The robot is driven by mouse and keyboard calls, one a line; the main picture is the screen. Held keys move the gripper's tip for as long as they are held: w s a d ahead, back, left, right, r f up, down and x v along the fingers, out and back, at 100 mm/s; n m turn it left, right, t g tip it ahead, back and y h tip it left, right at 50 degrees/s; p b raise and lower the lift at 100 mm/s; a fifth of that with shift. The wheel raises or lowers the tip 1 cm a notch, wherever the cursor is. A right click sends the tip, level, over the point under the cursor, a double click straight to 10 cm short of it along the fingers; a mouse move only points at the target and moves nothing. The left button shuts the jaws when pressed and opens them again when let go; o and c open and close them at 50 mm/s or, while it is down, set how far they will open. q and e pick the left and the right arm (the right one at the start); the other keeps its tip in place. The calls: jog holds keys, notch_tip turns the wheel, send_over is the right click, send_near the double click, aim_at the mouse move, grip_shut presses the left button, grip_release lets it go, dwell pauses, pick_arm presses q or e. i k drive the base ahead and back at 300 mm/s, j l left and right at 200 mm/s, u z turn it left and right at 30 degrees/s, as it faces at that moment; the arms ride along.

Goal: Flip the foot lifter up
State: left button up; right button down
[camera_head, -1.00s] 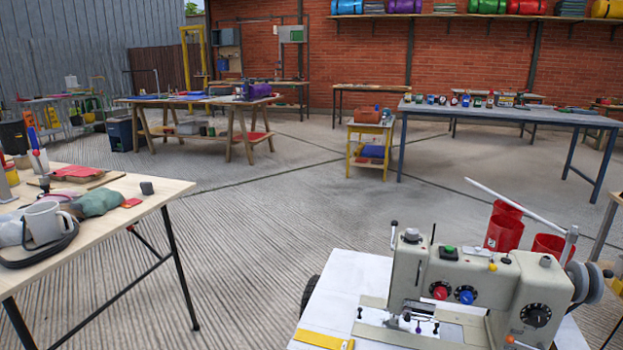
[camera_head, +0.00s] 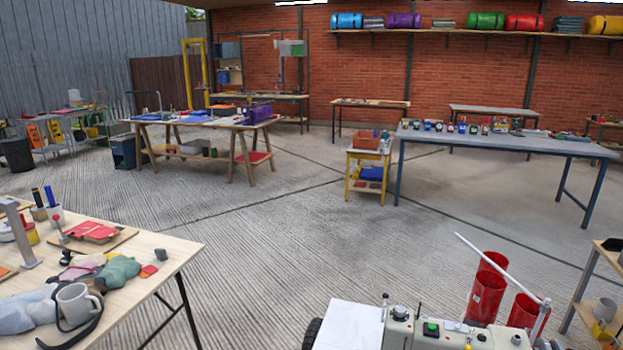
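The foot lifter is not visible; the front of the sewing machine lies below the picture edge. Only the top of the beige sewing machine (camera_head: 450,336) shows at the bottom right, with a green button and a few knobs on it. It stands on a white table top (camera_head: 347,327). A long white rod rises to the left from a post at the machine's right end. Neither of my grippers is in view.
Red bins (camera_head: 487,295) stand on the floor behind the machine. A wooden table (camera_head: 185,262) with a mug (camera_head: 77,304) and cloths is at the left. A shelf rack (camera_head: 597,280) is at the right edge. The ribbed floor (camera_head: 300,240) between is open.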

aim_at(385, 296)
jog(key=i+l, duration=0.15)
jog(key=l, duration=0.2)
jog(key=i+l, duration=0.15)
jog(key=l, duration=0.2)
jog(key=i+l+z, duration=0.1)
jog(key=l, duration=0.25)
jog(key=i, duration=0.1)
